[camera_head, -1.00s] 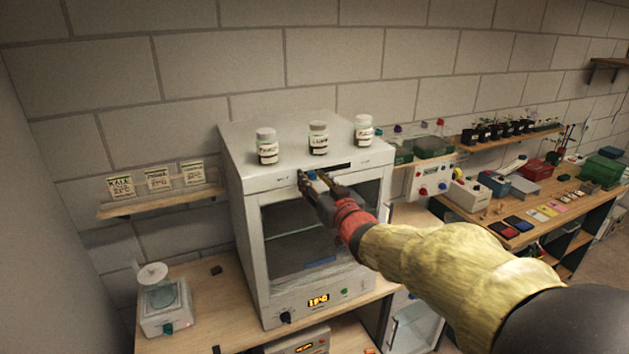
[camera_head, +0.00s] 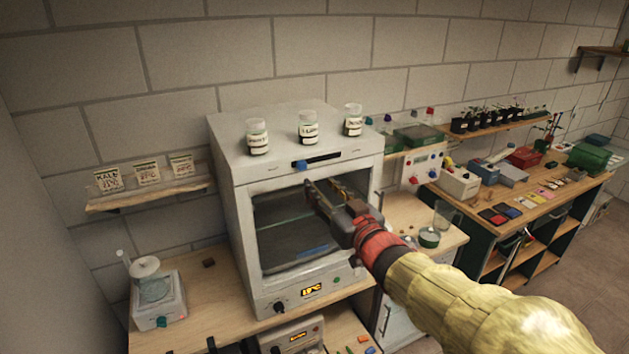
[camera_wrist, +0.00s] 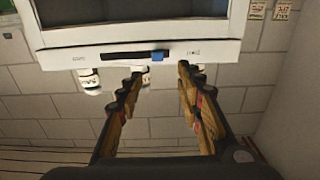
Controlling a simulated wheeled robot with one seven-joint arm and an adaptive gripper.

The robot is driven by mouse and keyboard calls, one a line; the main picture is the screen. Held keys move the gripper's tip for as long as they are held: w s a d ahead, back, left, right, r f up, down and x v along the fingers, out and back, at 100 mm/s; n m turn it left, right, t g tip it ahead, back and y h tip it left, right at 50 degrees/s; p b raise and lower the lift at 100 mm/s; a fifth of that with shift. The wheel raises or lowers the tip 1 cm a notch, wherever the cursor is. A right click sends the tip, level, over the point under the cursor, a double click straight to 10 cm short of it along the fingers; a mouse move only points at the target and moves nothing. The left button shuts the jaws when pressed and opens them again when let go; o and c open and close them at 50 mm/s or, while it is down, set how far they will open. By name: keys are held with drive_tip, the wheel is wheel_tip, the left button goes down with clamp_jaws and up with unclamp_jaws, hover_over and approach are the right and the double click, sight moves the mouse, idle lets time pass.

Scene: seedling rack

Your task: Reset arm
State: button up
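My gripper (camera_head: 328,190) is in front of the glass window of the white incubator cabinet (camera_head: 228,200), toward its right side. Its two fingers are spread apart with nothing between them. In the wrist view, my gripper (camera_wrist: 158,75) also shows open and empty, with the cabinet front (camera_wrist: 215,48) beyond the fingertips. A blue slider (camera_head: 301,165) sits at the left end of the dark slot on the cabinet's top front edge. It also shows in the wrist view (camera_wrist: 157,56), apart from the fingers. The lower right of the cabinet is partly hidden by my arm.
Three labelled jars stand on the cabinet, the middle one (camera_head: 308,128) near the slot. A small scale (camera_head: 158,310) stands left on the bench. A wall shelf (camera_head: 150,195) holds seed packets. Another bench (camera_head: 545,215) with boxes and cards is at the right.

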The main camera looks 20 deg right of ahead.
drive_tip(key=shift+s, duration=0.75)
drive_tip(key=s+d+f+m+g+h+b, duration=0.1)
drive_tip(key=s+d+f+g+h, duration=0.15)
drive_tip(key=f, duration=0.25)
drive_tip(key=s+d+f+m+g+h, duration=0.1)
drive_tip(key=s+d+f+g, duration=0.25)
drive_tip(key=f, duration=0.25)
drive_tip(key=s+d+f+m+g+h+b, duration=0.1)
drive_tip(key=s+d+f+g, duration=0.15)
drive_tip(key=s+f, duration=0.2)
drive_tip(key=s+a+f+n+g+y+b, duration=0.1)
drive_tip(key=s+a+f+g+y+b, duration=0.1)
drive_tip(key=s+a+f+b, duration=0.2)
drive_tip(key=s+a+f+n+g+y+b, duration=0.1)
drive_tip(key=s+a+f+b, duration=0.3)
drive_tip(key=s+a, duration=0.7)
drive_tip(key=a+g+y+b, duration=0.1)
drive_tip(key=a, duration=0.2)
drive_tip(key=shift+f+n, duration=0.3)
drive_tip(key=shift+f, duration=0.1)
